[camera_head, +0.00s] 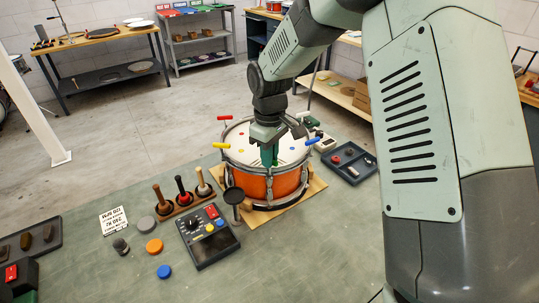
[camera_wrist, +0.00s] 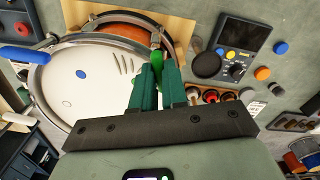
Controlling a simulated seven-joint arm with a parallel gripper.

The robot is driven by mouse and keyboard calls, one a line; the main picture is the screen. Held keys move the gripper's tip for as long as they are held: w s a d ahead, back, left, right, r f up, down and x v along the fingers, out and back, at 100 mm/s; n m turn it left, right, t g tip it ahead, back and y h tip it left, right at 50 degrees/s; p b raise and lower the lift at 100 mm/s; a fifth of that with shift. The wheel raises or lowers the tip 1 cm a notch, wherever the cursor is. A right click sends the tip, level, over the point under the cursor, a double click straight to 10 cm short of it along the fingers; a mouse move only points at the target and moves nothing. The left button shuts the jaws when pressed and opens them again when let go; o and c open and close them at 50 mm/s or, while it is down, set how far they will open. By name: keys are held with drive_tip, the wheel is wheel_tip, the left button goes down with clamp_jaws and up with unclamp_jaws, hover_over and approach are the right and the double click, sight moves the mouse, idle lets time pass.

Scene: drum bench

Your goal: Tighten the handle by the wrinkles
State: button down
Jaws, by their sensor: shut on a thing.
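An orange drum (camera_head: 258,187) with a white head (camera_head: 238,138) stands on a wooden board. Coloured handles sit around its rim: red (camera_head: 225,118), yellow (camera_head: 221,145) and blue (camera_head: 313,141); blue also shows in the wrist view (camera_wrist: 22,54). A green handle (camera_wrist: 156,60) is at the near rim in the wrist view. Short wrinkle lines (camera_wrist: 126,64) lie on the head beside it. My gripper (camera_head: 268,158), with green fingers, points down at the near rim and is shut on the green handle. The fingers hide the handle's lower part.
A dark mixer box (camera_head: 207,238) and a rack of upright tools (camera_head: 183,203) stand left of the drum. A dark round pad on a stand (camera_head: 233,196) is close to the drum's near left side. A dark tray (camera_head: 349,162) lies to the right.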

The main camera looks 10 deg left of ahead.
drive_tip(key=c, duration=1.2)
unclamp_jaws()
drive_tip(key=shift+o, duration=0.2)
wheel_tip(320, 180, up, 11)
